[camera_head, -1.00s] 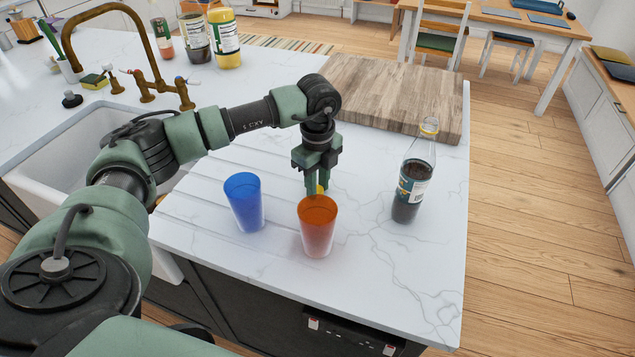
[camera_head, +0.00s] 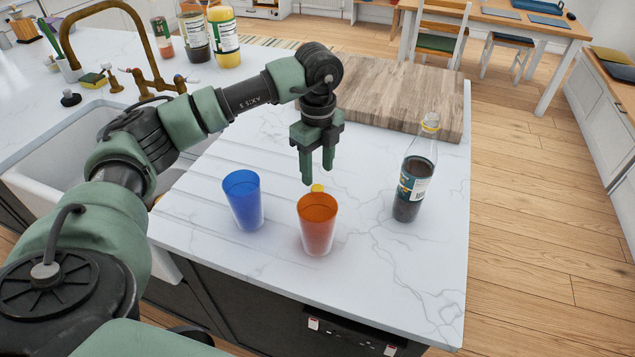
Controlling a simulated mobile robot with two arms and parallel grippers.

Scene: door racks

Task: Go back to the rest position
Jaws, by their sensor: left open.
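My left gripper (camera_head: 318,180) points down over the white worktop, open and empty, behind the orange cup. Its arm reaches in from the left across the sink. A small yellow round thing (camera_head: 317,188) lies just below the fingertips, partly hidden behind the orange cup (camera_head: 317,226). A blue cup (camera_head: 243,200) stands upright to the left of the orange one. My right gripper is not in view.
A bottle of dark liquid (camera_head: 412,178) with a yellow cap stands at right. A wooden board (camera_head: 400,95) lies behind the gripper. A brass tap (camera_head: 150,60) rises by the sink (camera_head: 60,170). Bottles and jars (camera_head: 223,40) stand at the back left. The worktop's front right is clear.

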